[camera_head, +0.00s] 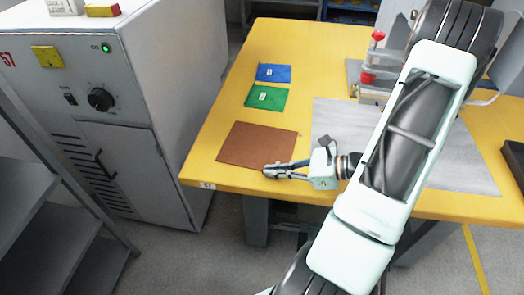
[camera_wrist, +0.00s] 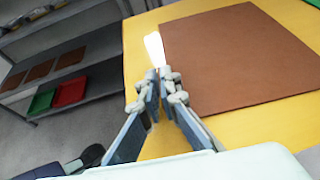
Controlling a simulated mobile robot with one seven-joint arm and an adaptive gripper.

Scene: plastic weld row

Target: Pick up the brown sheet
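The brown sheet (camera_head: 257,143) lies flat on the yellow table near its front left corner. In the wrist view the brown sheet (camera_wrist: 235,60) fills the upper right. My gripper (camera_head: 268,170) is at the sheet's front right corner in the head view. In the wrist view my gripper (camera_wrist: 160,78) has its fingertips close together, just off the sheet's edge, with bare yellow table beneath. The fingers look shut with nothing seen between them. A bright white patch shows just beyond the tips; I cannot tell what it is.
A green sheet (camera_head: 267,98) and a blue sheet (camera_head: 274,73) lie behind the brown one. A large grey sheet (camera_head: 430,140) lies to the right, near a red-handled clamp (camera_head: 372,75). A grey cabinet (camera_head: 150,80) stands left of the table. Shelves (camera_wrist: 100,80) show in the wrist view.

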